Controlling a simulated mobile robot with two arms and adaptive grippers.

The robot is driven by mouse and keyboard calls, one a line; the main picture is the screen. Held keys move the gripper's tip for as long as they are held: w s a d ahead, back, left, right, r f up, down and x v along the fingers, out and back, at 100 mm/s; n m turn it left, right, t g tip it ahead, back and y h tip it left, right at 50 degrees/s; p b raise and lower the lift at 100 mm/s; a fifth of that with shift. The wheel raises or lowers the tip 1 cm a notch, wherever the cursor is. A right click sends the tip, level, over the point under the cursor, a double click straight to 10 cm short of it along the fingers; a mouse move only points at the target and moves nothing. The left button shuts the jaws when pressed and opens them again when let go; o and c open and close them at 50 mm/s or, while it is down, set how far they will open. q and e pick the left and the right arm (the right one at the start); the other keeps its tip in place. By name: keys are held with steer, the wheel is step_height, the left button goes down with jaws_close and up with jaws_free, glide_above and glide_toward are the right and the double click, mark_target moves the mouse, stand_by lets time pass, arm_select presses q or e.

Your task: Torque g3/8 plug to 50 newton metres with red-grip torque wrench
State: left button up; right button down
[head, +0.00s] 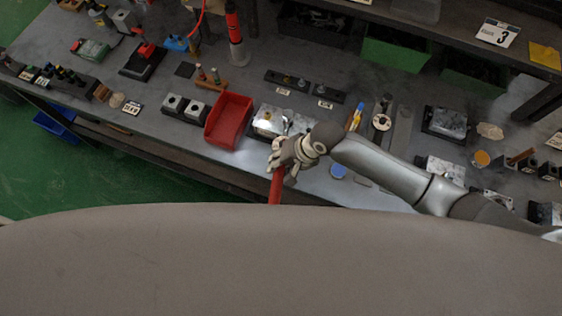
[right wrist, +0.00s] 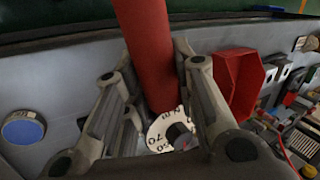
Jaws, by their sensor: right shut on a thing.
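My right gripper (head: 282,163) is shut on the red-grip torque wrench (head: 275,189) in front of the bench's middle. The red grip runs from the hand toward the bottom of the head view, where my body hides its end. The right wrist view shows the thick red grip (right wrist: 147,45) between the fingers, with a white dial (right wrist: 158,133) marked with numbers and "N m". A metal valve block (head: 267,121) lies just beyond the hand. The G3/8 plug cannot be made out. My left gripper is not in view.
A red bin (head: 229,119) stands left of the valve block, with dark blocks (head: 185,108) beside it. A blue disc (head: 338,170) lies to the right of the hand. Green bins (head: 395,53) sit on the back shelf. The bench is crowded.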

steer(key=shift+a+r, duration=0.1)
steer(key=shift+a, duration=0.05)
steer(key=shift+w+a+m+t, duration=0.15)
steer(key=shift+a+m+t, duration=0.05)
steer(key=shift+a+m, duration=0.35)
steer(key=shift+w+a+m+t, duration=0.15)
steer(key=shift+a+m+t, duration=0.05)
steer(key=shift+a+m, duration=0.3)
steer(key=shift+a, duration=0.2)
steer(key=shift+w+a+m+t+h, duration=0.15)
steer(key=shift+w+a+m+t, duration=0.1)
steer(key=shift+a+m, duration=0.25)
steer(key=shift+w+a+m+t+h, duration=0.2)
steer(key=shift+a+m, duration=0.15)
steer(key=shift+a, duration=0.2)
steer(key=shift+a, duration=0.1)
steer(key=shift+w+a+m+t, duration=0.2)
steer(key=shift+w+a+m, duration=0.1)
steer(key=shift+a+m, duration=0.2)
steer(key=shift+w+a+m+t, duration=0.15)
steer(key=shift+w+a+m, duration=0.2)
steer(key=shift+a, duration=0.2)
steer(key=shift+d, duration=0.15)
